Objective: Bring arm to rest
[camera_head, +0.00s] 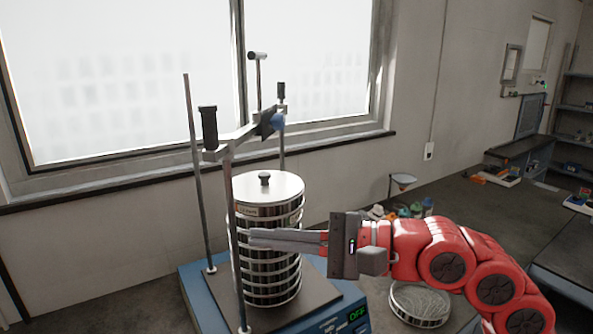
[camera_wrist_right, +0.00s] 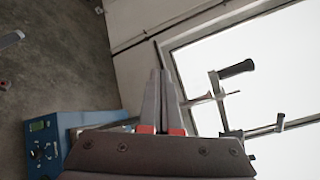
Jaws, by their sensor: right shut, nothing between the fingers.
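My right gripper (camera_head: 252,239) is shut and empty. In the head view its red arm comes in from the right, and its fingers point left in front of the sieve stack (camera_head: 268,279). I cannot tell whether they touch the stack. In the right wrist view the two fingers (camera_wrist_right: 160,75) lie close together with nothing between them. The stack stands upright with a lid and knob on top, on the blue sieve shaker (camera_head: 355,300), whose display reads OFF. The shaker's base also shows in the wrist view (camera_wrist_right: 50,150). My left gripper is not in view.
Tall rods (camera_head: 192,150) and a clamp bar with a black handle (camera_head: 209,128) rise around the stack. A round sieve (camera_head: 420,304) lies on the bench (camera_head: 465,205) below my right arm. Small bottles and a funnel (camera_head: 402,180) stand behind it. The bench farther right has free room.

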